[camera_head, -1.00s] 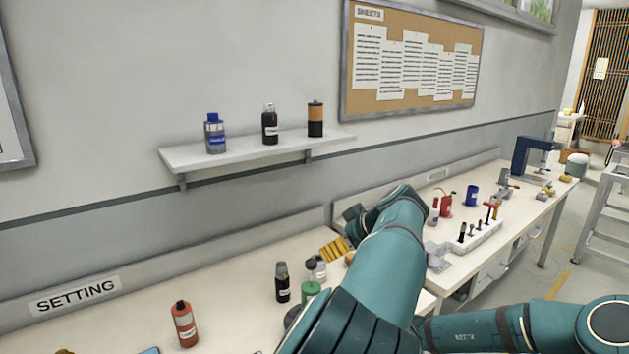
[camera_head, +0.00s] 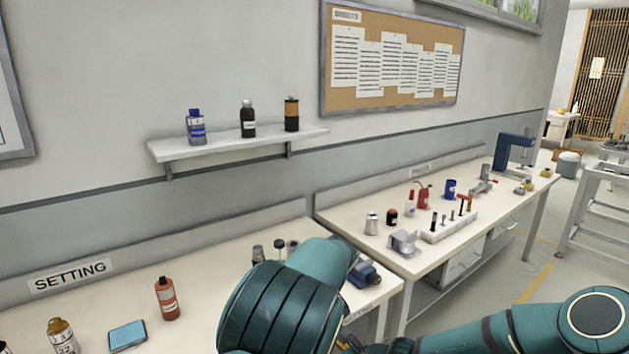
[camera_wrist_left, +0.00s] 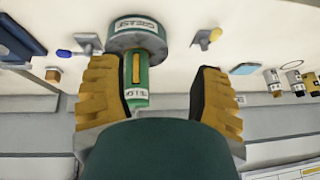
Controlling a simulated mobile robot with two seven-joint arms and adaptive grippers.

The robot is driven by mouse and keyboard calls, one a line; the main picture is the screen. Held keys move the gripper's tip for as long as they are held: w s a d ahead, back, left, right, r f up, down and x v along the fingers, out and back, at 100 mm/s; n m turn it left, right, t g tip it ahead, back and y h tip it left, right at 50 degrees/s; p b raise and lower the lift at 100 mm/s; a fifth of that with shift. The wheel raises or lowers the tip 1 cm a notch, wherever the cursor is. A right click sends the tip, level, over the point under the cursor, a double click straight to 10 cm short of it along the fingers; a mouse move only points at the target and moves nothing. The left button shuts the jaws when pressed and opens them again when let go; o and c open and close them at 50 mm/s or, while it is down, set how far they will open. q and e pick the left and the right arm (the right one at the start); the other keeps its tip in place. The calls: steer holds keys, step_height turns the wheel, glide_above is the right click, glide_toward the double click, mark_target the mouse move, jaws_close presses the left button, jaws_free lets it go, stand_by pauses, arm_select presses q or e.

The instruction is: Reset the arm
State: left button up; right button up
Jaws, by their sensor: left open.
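My left arm (camera_head: 285,300) covers the lower middle of the head view, and its gripper is hidden there behind my own arm. In the left wrist view my left gripper (camera_wrist_left: 158,72) is open, its yellow fingers wide apart. A green labelled cylinder with a grey round base (camera_wrist_left: 138,40) shows between and beyond the fingers, closer to the picture-left finger. I cannot tell how far beyond it is, but nothing is gripped. My right arm (camera_head: 480,333) lies along the bottom edge of the head view; dark and yellowish parts at its end are cut off, so its gripper state is unclear.
A red bottle (camera_head: 167,298) and a blue tablet-like item (camera_head: 128,336) are on the near bench. A white tool rack (camera_head: 449,226) and several bottles stand on the right bench. A wall shelf (camera_head: 240,143) holds three bottles. The floor at right is partly clear.

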arm_select(q)
steer(key=s+a+f+m+g+h, duration=0.15)
steer(key=s+a+f, duration=0.25)
steer(key=s+f, duration=0.45)
steer(key=s+a+f+m+g+h, duration=0.1)
steer(key=s+a+f+m+h, duration=0.25)
steer(key=f, duration=0.85)
steer(key=s+f+h, duration=0.2)
steer(key=s+h, duration=0.1)
steer(key=s, duration=1.8)
steer(key=shift+d, duration=0.25)
arm_select(e)
steer(key=s+d+f+n+g+h, duration=0.2)
steer(key=s+f+n, duration=0.3)
steer(key=s+n, duration=0.4)
steer(key=s+d+f+n+g+h, duration=0.1)
steer(key=s+d+f+n+h, duration=0.2)
steer(key=s+f+n, duration=0.3)
steer(key=s+d+n, duration=0.1)
steer(key=s+n, duration=0.3)
steer(key=s, duration=0.4)
steer(key=shift+d+f+n+g, duration=0.15)
steer(key=shift+d+n+g, duration=0.15)
steer(key=shift+d+g, duration=0.1)
steer(key=shift+s, duration=0.1)
